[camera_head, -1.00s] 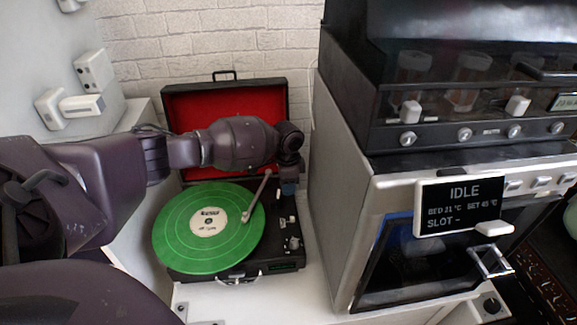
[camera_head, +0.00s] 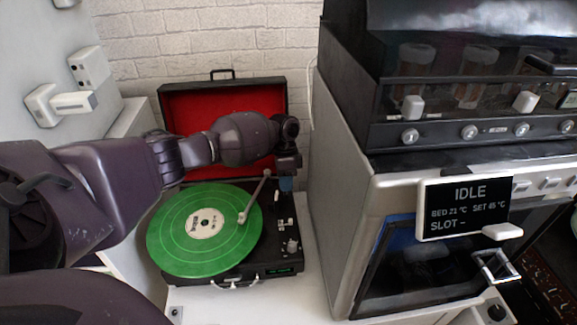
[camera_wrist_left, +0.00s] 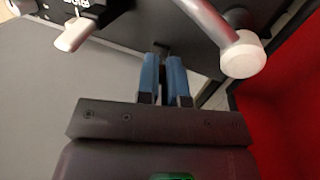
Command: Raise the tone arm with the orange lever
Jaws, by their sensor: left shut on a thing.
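The record player (camera_head: 290,258) has its lid open, with a green record (camera_head: 185,243) on the platter. The silver tone arm (camera_head: 256,196) reaches over the record, its head (camera_head: 243,217) at the grooves near the right edge; whether it touches cannot be told. In the left wrist view, the tone arm's tube (camera_wrist_left: 205,15) and white end weight (camera_wrist_left: 243,55) are close right of the fingers. My left gripper (camera_head: 286,184), blue-fingered in the wrist view (camera_wrist_left: 165,80), is shut at the deck's back right. The fingers hide what they hold, apparently the lever; no orange shows.
The red-lined lid (camera_head: 225,108) stands behind my left arm. A large grey machine with an IDLE screen (camera_head: 464,208) stands close on the right. White switches (camera_head: 60,103) are on the left wall. Knobs (camera_head: 291,246) sit at the deck's right.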

